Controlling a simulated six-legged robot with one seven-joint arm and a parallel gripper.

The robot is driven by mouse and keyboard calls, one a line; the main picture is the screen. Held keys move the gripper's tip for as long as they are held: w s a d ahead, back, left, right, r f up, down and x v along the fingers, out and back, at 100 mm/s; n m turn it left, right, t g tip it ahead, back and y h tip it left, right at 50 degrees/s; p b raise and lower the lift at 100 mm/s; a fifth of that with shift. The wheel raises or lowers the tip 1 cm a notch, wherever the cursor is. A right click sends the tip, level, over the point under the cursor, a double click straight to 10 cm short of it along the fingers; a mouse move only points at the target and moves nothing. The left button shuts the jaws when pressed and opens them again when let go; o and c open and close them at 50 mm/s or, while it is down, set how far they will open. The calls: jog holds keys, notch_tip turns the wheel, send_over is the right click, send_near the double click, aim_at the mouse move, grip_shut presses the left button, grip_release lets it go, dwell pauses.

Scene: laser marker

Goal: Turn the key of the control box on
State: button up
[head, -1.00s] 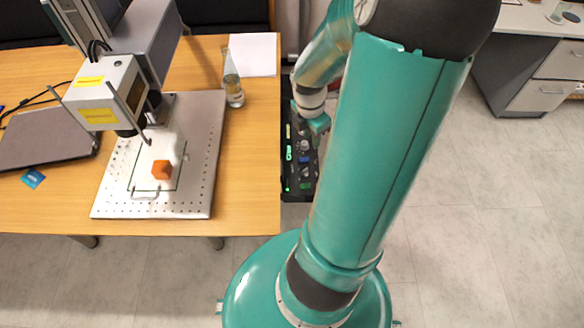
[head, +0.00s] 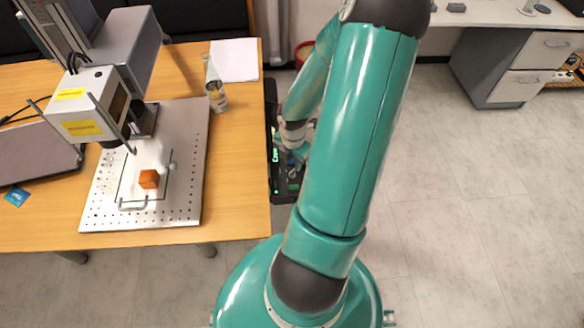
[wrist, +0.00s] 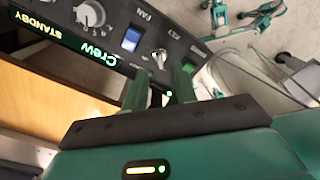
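The control box (head: 272,188) is a black panel beside the table's right edge, partly hidden by my arm in the head view. In the wrist view its panel (wrist: 112,40) fills the upper left, with a lit green display, a large silver knob and a blue button. A small silver key switch (wrist: 157,58) sits right of the blue button. My gripper (wrist: 161,80) points at the panel, with its two green fingers apart and the key switch near the gap between them. Whether the fingers touch the key cannot be told. In the head view my gripper is largely hidden.
A grey cabinet (head: 500,70) stands at the back right. The floor on the right is clear.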

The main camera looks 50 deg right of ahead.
aim_at(292, 171)
jog(key=shift+f, duration=2.1)
grip_shut()
